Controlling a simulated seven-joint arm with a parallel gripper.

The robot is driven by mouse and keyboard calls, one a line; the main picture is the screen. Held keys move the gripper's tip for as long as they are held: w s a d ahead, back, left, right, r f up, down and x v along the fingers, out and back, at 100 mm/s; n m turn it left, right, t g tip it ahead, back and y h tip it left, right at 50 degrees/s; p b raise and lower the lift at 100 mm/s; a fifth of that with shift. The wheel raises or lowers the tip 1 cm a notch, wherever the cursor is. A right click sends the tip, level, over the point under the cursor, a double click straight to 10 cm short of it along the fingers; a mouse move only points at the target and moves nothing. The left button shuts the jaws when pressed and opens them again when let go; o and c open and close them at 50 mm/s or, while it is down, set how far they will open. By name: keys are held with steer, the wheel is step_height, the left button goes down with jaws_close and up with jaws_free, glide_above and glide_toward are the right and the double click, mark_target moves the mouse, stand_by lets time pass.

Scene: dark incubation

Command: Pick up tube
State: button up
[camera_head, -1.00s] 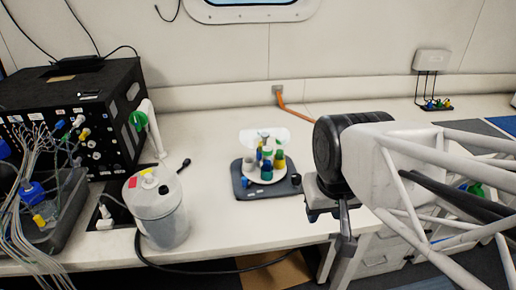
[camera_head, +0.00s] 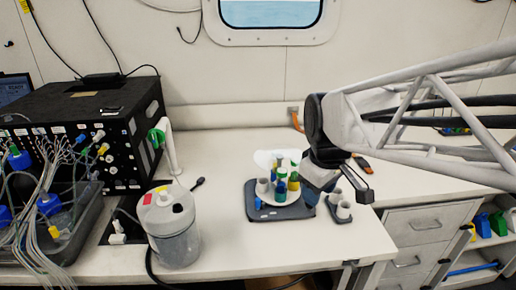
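Several small tubes stand on a round white holder (camera_head: 268,199) on a dark grey base (camera_head: 262,214) in the middle of the bench. They include a blue one (camera_head: 281,187) and a green-and-yellow one (camera_head: 293,180). Which tube the task means cannot be told. My gripper (camera_head: 338,196) is just right of the holder, pointing down toward the bench, with its fingers spread apart. I see nothing held between them.
A white canister (camera_head: 170,230) and a black equipment box (camera_head: 100,130) with cables stand at left. Drawers (camera_head: 420,222) are below the bench at right. Bench between canister and holder is clear.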

steer(key=w+a+n+g, duration=0.1)
steer(key=w+a+n, duration=0.1)
steer(key=w+n, duration=0.7)
steer(key=n, duration=0.5)
glide_above(282, 171)
steer(key=shift+g, duration=0.4)
step_height(282, 171, down, 4)
steer(key=shift+f, duration=0.1)
steer(key=shift+f, duration=1.3)
steer(key=shift+w+f, duration=0.1)
steer(key=shift+f, duration=2.5)
steer(key=shift+c, duration=0.2)
